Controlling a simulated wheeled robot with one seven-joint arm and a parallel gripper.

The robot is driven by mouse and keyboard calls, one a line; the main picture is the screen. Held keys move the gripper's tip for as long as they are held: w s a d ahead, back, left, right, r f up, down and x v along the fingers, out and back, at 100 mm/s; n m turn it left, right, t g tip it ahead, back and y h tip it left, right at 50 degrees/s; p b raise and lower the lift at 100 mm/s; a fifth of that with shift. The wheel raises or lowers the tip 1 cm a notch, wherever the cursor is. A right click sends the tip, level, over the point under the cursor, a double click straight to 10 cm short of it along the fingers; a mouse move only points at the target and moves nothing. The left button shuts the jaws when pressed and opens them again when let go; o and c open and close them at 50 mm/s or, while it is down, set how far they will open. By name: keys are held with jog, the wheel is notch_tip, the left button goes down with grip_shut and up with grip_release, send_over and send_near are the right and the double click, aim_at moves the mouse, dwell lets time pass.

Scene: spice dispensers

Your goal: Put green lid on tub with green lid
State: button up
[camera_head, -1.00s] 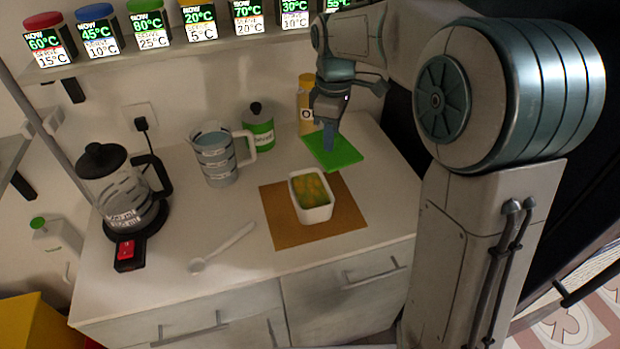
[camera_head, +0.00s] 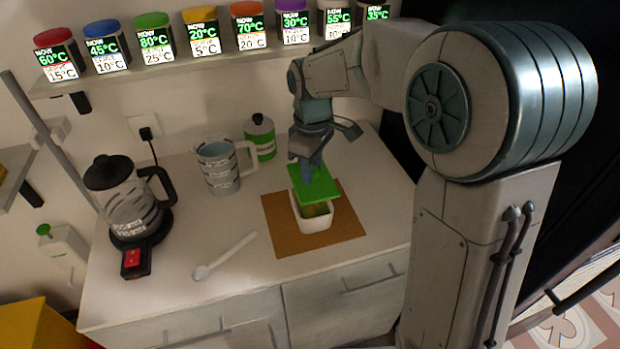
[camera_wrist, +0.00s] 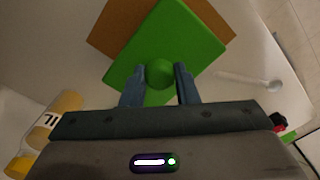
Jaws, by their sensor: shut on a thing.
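The green lid (camera_head: 316,186) is a flat square with a round knob, seen from above in the wrist view (camera_wrist: 182,40). My gripper (camera_head: 307,172) is shut on the lid's knob (camera_wrist: 159,73), one finger on each side. The white tub (camera_head: 316,220) stands on the brown mat (camera_head: 281,229), with its yellow-green contents partly visible below the lid. The lid is over the back part of the tub and looks tilted or offset from the rim. Whether it touches the rim cannot be told. The wrist view hides the tub beneath the lid.
A measuring jug (camera_head: 217,170) and a green bottle (camera_head: 261,141) stand behind the mat. A kettle (camera_head: 127,201) is at the left, and a white spoon (camera_head: 226,256) lies in front. Dispensers (camera_head: 155,38) line the shelf above.

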jog(key=shift+a+f, duration=0.2)
notch_tip(320, 180, down, 4)
jog(key=shift+r, duration=0.1)
jog(key=shift+f, duration=0.55)
jog(key=o, duration=1)
jog(key=shift+c, duration=0.2)
